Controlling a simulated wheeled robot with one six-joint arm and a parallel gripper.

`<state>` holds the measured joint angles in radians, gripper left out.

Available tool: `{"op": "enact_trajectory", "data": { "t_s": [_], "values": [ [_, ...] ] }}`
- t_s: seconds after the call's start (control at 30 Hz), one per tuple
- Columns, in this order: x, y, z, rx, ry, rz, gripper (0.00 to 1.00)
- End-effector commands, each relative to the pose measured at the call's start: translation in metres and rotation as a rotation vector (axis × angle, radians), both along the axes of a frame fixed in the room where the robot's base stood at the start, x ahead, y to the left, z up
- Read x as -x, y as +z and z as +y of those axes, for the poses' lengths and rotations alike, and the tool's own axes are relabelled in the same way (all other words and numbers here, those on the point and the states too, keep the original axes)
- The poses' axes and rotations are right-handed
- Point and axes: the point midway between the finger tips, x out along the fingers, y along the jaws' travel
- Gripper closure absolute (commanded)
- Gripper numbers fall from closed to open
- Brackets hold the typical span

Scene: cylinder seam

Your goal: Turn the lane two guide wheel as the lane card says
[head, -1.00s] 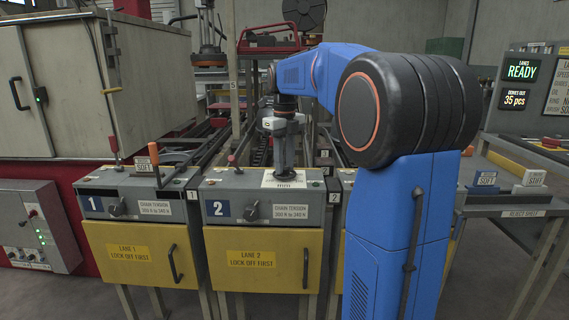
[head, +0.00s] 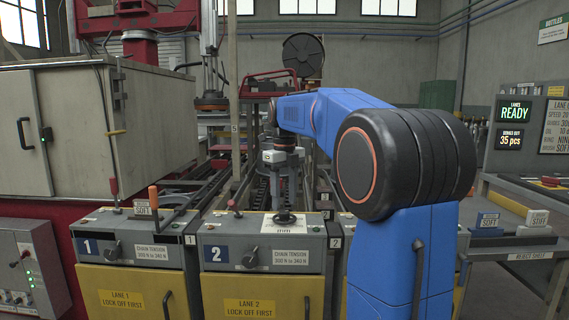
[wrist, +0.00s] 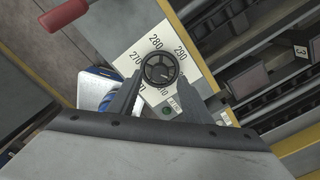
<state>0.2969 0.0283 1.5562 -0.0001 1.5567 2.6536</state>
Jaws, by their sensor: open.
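The lane two guide wheel (wrist: 160,69) is a small black spoked wheel on a white dial plate (wrist: 140,45) marked 270, 280, 290 and 310, with other marks partly hidden. In the head view the plate (head: 274,226) lies on top of the lane 2 box. My gripper (wrist: 158,82) is open over the wheel, one finger on each side; I cannot tell if they touch it. My gripper also shows in the head view (head: 284,205), pointing down.
A red-handled lever (head: 234,207) stands left of the plate; its red grip (wrist: 65,14) shows in the wrist view. A screen (head: 519,105) reads READY. Rails run behind the boxes.

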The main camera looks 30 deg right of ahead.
Motion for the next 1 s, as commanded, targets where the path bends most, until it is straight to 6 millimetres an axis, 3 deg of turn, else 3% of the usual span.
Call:
{"op": "enact_trajectory", "data": {
  "t_s": [0.3,0.6,0.8,1.0],
  "values": [
    [-0.001,0.066,0.000,0.001,0.000,-0.003,0.55],
    [-0.001,0.119,0.000,0.001,0.000,-0.002,0.55],
    [-0.001,0.137,0.000,0.001,0.000,-0.002,0.55],
    [0.000,0.140,0.000,0.000,0.000,0.000,0.55]
  ]
}}
